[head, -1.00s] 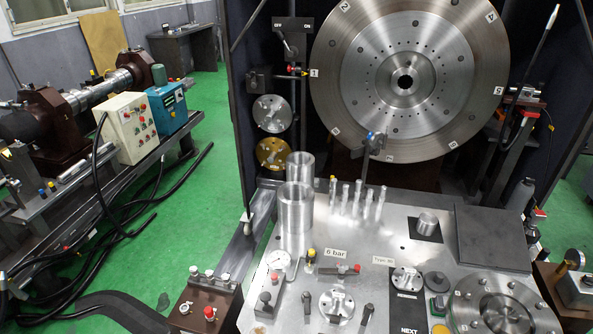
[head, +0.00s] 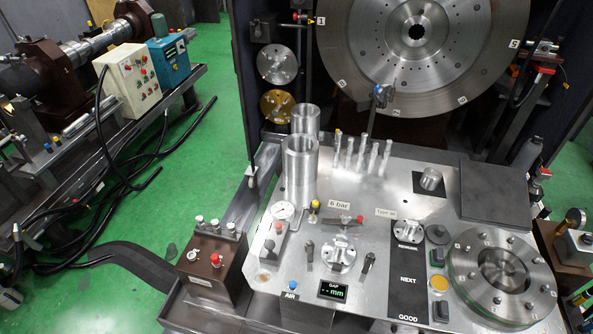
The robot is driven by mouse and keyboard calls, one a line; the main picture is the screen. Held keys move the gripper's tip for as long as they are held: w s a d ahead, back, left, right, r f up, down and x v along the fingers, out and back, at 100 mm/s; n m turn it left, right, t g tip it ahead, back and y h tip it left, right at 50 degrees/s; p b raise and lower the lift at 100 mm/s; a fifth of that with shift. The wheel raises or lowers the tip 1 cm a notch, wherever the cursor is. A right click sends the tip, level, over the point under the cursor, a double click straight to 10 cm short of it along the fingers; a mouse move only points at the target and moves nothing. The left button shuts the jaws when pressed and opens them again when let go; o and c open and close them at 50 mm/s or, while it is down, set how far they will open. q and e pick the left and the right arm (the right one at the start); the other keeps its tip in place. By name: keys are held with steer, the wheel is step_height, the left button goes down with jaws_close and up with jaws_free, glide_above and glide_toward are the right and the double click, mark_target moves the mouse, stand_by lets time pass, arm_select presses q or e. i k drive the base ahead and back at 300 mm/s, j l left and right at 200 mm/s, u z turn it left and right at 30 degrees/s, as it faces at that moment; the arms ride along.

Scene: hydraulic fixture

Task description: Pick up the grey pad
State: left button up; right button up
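A flat, dark grey square pad (head: 505,190) lies at the back right of the metal bench top, and its upper face is bare. A small round dark grey disc (head: 438,234) lies nearer, beside the black NEXT/GOOD strip; I cannot tell which of the two the task calls the grey pad. Neither of my grippers shows in the head view.
A short metal cylinder (head: 431,179) on a black square stands left of the square pad. A flanged ring (head: 500,268) lies in front. Upright pins (head: 362,153), tall tubes (head: 299,170) and clamps stand to the left. A large disc (head: 415,60) rises behind.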

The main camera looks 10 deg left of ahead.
mark_target(440, 309)
steer(key=k+z, duration=0.1)
steer(key=z, duration=0.95)
steer(key=u, duration=1.15)
steer(key=z, duration=1.15)
